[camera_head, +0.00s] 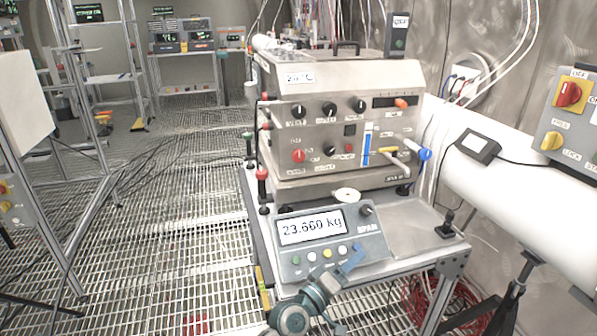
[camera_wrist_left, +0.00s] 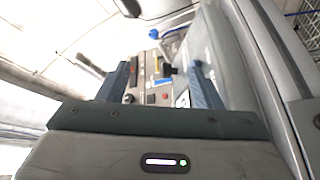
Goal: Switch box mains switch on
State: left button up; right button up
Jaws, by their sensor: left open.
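A grey switch box (camera_head: 556,120) is on the wall at the right edge of the head view, cut off by the frame. It carries a red rotary switch (camera_head: 568,94) on a yellow plate, under a label that seems to read OFF. A yellow knob (camera_head: 551,141) sits below it. My left gripper (camera_head: 345,265) is low in front of the scale, well left of and below the switch box. In the left wrist view its two blue fingers (camera_wrist_left: 160,80) stand apart, with nothing seen held between them. My right gripper is not in view.
A steel machine (camera_head: 330,150) with knobs and a blue-tipped lever stands on a metal bench. A scale (camera_head: 325,235) reading 23.660 kg is in front of it. A white pipe (camera_head: 500,190) runs below the switch box, carrying a small black device (camera_head: 478,146). Grated floor lies open left.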

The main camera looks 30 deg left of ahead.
aim_at(299, 156)
pick_arm(q)
jog(key=w+a+r+n+g+y, duration=0.1)
jog(key=w+a+r+n+y, duration=0.55)
jog(key=n, duration=0.65)
jog(key=w+a+r+n+y, duration=0.3)
jog(key=a+r+n+y, duration=0.55)
jog(key=n+y, duration=0.4)
jog(key=w+a+n+g, duration=0.2)
jog(key=w+a, duration=0.1)
jog(key=a, duration=0.1)
jog(key=w+a+f+n+g+p, duration=0.1)
jog(key=w+a+n+g, duration=0.1)
jog(key=w+a+n, duration=0.1)
jog(key=w+a+n+g+p, duration=0.1)
jog(key=w+a+n+g, duration=0.1)
jog(key=w+a+n, duration=0.1)
jog(key=shift+w+a+f, duration=0.2)
jog(key=shift+w+a, duration=0.15)
jog(key=shift+a, duration=0.15)
jog(key=shift+w+a+f, duration=0.2)
jog(key=shift+w+a, duration=0.1)
jog(key=shift+a, duration=0.2)
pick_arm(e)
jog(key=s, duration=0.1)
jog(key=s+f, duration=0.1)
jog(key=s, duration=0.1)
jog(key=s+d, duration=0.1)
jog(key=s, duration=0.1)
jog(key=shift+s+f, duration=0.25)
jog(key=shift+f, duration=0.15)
